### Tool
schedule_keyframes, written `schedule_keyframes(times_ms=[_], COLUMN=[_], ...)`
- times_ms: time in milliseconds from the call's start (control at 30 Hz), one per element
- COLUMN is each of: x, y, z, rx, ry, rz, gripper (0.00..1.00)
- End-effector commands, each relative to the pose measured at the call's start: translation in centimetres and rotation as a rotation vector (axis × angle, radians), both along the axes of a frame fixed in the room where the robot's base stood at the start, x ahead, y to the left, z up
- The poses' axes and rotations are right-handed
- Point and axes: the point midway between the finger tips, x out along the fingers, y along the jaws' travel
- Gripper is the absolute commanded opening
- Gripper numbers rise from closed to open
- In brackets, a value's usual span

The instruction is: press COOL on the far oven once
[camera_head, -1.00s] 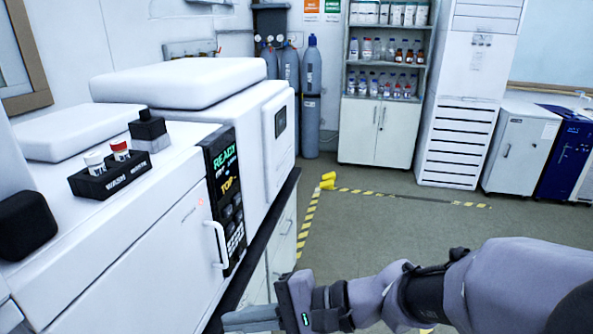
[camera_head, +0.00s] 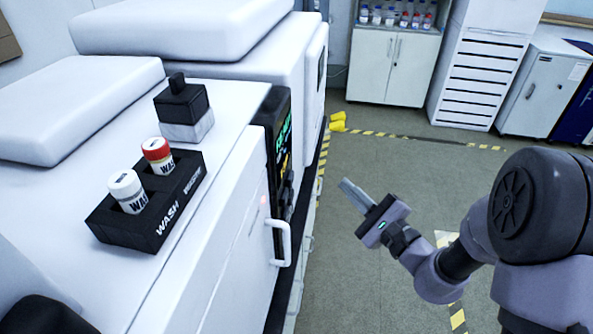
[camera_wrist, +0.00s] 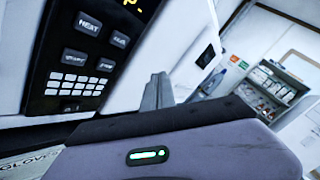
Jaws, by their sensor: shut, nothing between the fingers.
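A black control panel (camera_head: 280,150) sits on the front of the nearer white oven (camera_head: 225,225), seen edge-on in the head view. In the wrist view the panel (camera_wrist: 85,60) shows a HEAT button (camera_wrist: 88,23), a button beside it whose label (camera_wrist: 120,38) is too blurred to read, two more buttons below and a white keypad. A second white oven (camera_head: 250,65) stands behind, with a small dark display (camera_wrist: 205,56). My gripper (camera_head: 346,188) is shut and empty, out over the aisle to the right of the panel, apart from it. Its fingers (camera_wrist: 158,92) show in the wrist view.
A black WASH/WASTE holder (camera_head: 150,210) with two capped vials and a black-topped block (camera_head: 183,105) stand on the nearer oven. A white door handle (camera_head: 282,243) sticks out below the panel. The aisle floor (camera_head: 400,160) is clear, with yellow-black tape. Cabinets line the back.

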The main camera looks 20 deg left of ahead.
Motion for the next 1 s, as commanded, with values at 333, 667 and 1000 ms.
schedule_keyframes(times_ms=[333,667,1000], x=[-0.3,-1.5,-2.1], y=[1.1,5.9,8.5], z=[0.2,0.2,0.0], rx=[0.000,-0.001,-0.001], ry=[0.000,0.001,0.000], rz=[0.004,0.006,0.003], gripper=[0.00,0.00,0.00])
